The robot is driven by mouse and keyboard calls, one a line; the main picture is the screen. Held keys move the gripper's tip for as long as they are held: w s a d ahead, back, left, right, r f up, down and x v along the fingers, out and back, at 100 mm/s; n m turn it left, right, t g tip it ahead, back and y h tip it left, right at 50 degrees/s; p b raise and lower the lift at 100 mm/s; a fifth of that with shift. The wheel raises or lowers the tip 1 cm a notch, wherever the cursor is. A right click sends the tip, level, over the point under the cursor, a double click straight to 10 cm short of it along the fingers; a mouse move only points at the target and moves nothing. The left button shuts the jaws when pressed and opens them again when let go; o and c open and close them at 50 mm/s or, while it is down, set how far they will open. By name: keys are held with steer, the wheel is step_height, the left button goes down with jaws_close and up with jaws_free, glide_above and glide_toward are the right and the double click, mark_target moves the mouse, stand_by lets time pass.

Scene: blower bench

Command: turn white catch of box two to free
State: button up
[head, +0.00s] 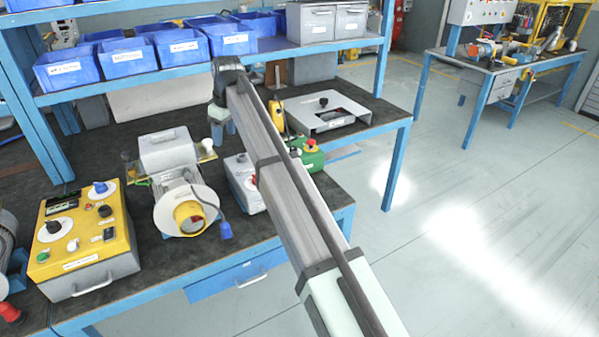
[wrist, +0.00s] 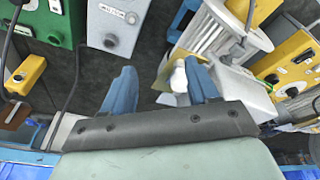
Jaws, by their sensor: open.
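My gripper (wrist: 158,85) is open, with its blue fingers apart. In the head view it (head: 222,128) hangs above the bench behind the grey control box, partly hidden by my arm. A white rounded piece (wrist: 178,77) shows between the fingers, close beside the right one; I cannot tell whether they touch. It seems to be the white piece (head: 207,145) by a yellow plate, right of the grey box (head: 167,150) on the blower motor. No number marks a box two that I can read. Whether this piece is the catch, and its turn, cannot be told.
A yellow control box (head: 84,237) stands at left, beside the blower with its round flange (head: 187,212). A grey control box (wrist: 115,25) and a green box (wrist: 43,20) stand to the right. Blue bins (head: 180,48) fill the shelf above. Black cables cross the bench.

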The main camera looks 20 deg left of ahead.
steer(key=w+d+f+m, duration=0.1)
steer(key=w+d+f, duration=0.2)
steer(key=d+f, duration=0.4)
steer(key=w+d+f+m+g+h, duration=0.1)
steer(key=w+d+f+m, duration=0.1)
steer(key=d+f, duration=0.6)
steer(key=shift+w+d+f, duration=0.25)
steer(key=shift+w+d, duration=0.65)
steer(key=shift+d, duration=2.1)
